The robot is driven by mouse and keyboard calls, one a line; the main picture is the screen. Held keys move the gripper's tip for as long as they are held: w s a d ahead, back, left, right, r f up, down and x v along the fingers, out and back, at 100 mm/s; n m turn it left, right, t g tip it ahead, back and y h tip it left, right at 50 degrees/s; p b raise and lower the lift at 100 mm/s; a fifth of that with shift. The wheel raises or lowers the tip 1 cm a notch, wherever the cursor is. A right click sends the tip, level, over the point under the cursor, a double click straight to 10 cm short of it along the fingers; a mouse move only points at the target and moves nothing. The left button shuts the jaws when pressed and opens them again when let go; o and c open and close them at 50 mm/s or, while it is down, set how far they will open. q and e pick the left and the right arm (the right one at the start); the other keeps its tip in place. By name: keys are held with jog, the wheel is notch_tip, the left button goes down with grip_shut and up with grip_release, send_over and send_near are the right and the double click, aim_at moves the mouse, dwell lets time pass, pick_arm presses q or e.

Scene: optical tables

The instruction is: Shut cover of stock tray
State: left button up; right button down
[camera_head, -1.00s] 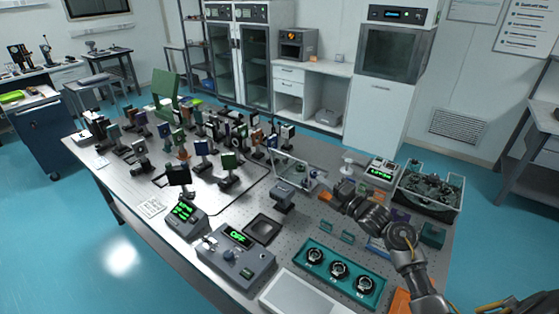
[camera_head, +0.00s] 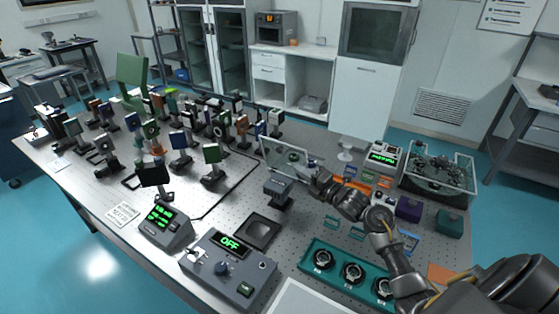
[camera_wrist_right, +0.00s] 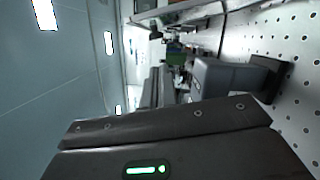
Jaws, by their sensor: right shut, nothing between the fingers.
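A clear framed panel (camera_head: 284,158) stands tilted up on the perforated table, left of my right gripper; it looks like a raised cover, but its hinge and any tray below it are hard to make out. My right gripper (camera_head: 318,187) is shut and empty, low over the table just right of the panel. Whether it touches the panel cannot be told. The right wrist view shows mostly the dark gripper body (camera_wrist_right: 170,140), with the fingertips unclear. A clear-walled box (camera_head: 438,178) with several dark parts stands at the table's right back. My left gripper is out of view.
A grey block on a stand (camera_head: 279,191) is close to my right gripper's left. A green-lettered control box (camera_head: 228,268) and a teal three-dial panel (camera_head: 350,270) lie at the front. Coloured small boxes (camera_head: 408,208) are behind my forearm. Many optic mounts fill the left.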

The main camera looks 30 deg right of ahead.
aim_at(281, 157)
jog(key=shift+b+x, duration=1.45)
jog(key=shift+x, duration=3.4)
jog(key=shift+w+r, duration=0.1)
jog(key=shift+r, duration=0.15)
